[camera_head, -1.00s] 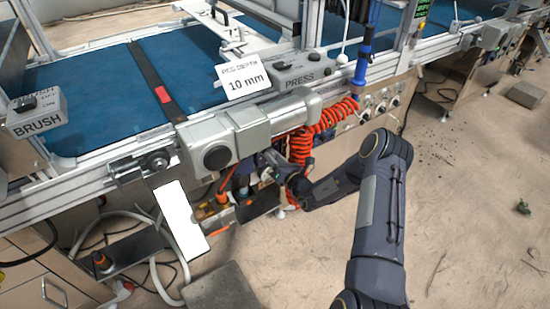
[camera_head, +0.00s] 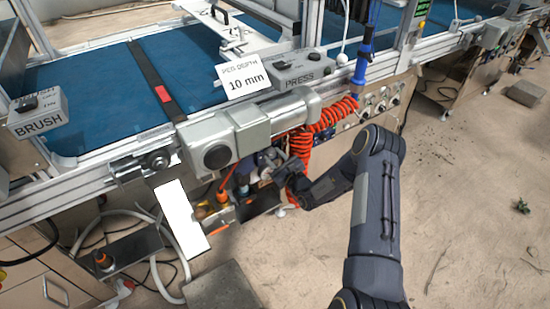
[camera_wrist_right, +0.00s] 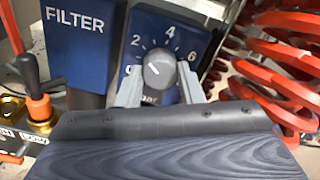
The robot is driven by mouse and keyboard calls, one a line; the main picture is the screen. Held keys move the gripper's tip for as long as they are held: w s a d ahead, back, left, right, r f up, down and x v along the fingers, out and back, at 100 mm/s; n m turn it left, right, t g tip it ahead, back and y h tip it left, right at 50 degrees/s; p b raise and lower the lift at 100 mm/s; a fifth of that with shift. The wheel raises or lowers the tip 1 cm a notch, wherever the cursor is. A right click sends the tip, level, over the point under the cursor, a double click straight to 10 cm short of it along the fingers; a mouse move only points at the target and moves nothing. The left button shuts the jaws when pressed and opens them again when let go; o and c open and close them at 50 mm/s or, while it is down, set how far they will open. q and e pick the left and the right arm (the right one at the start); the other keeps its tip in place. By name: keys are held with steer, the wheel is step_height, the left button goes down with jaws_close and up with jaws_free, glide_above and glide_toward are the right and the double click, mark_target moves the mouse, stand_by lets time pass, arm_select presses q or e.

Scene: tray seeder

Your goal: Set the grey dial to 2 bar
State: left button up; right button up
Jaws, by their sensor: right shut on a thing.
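The grey dial (camera_wrist_right: 157,64) is a round knob on a blue panel (camera_wrist_right: 190,38) marked with 2, 4 and 6, and a partly covered 0 at lower left. A pale pointer line shows on the knob's left part, but its exact reading is hard to tell. My right gripper (camera_wrist_right: 159,80) is shut on the dial, with one grey finger on each side. In the head view my right gripper (camera_head: 270,172) is below the conveyor, and the dial is too small and covered to make out. My left gripper is in neither view.
A blue FILTER housing (camera_wrist_right: 78,35) stands left of the dial. An orange-red coiled hose (camera_wrist_right: 280,60) hangs close on the right. In the head view, the grey motor (camera_head: 217,142) and conveyor rail sit above my gripper. Open floor (camera_head: 460,190) lies right.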

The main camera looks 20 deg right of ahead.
steer(key=shift+n, duration=0.6)
steer(key=o, duration=1)
steer(key=shift+s, duration=0.1)
steer(key=s+d+p, duration=0.1)
steer(key=s, duration=0.6)
steer(key=shift+s, duration=0.3)
